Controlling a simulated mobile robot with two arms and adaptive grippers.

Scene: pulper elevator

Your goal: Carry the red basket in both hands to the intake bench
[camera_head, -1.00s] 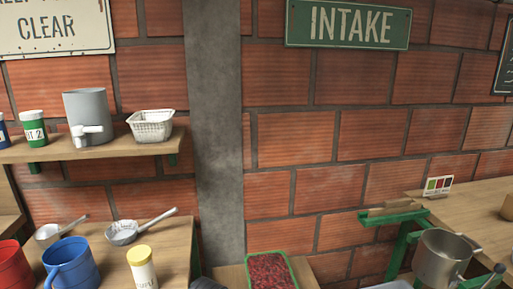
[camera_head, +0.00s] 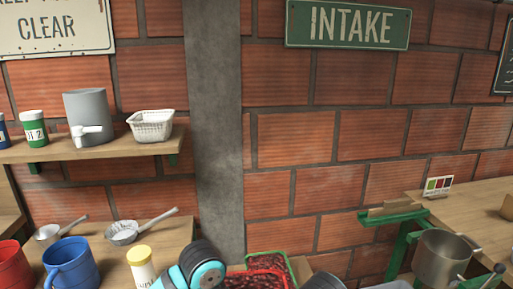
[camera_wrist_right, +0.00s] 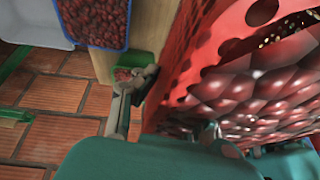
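The red basket (camera_head: 256,279) shows its rim and dark red cherries at the bottom edge of the head view; most of it is cut off. In the right wrist view its perforated red wall (camera_wrist_right: 200,60) and cherries fill the right side. My left gripper (camera_head: 196,272), teal and black, is at the basket's left; its fingertips are hidden. My right gripper (camera_head: 323,282) shows as a dark piece at the basket's right. In the wrist view its fingers (camera_wrist_right: 152,92) straddle the basket wall.
Left is a table with mugs (camera_head: 70,264), ladles and a yellow-capped shaker (camera_head: 141,267). Right is a metal pot (camera_head: 440,257) by a green frame (camera_head: 400,240).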

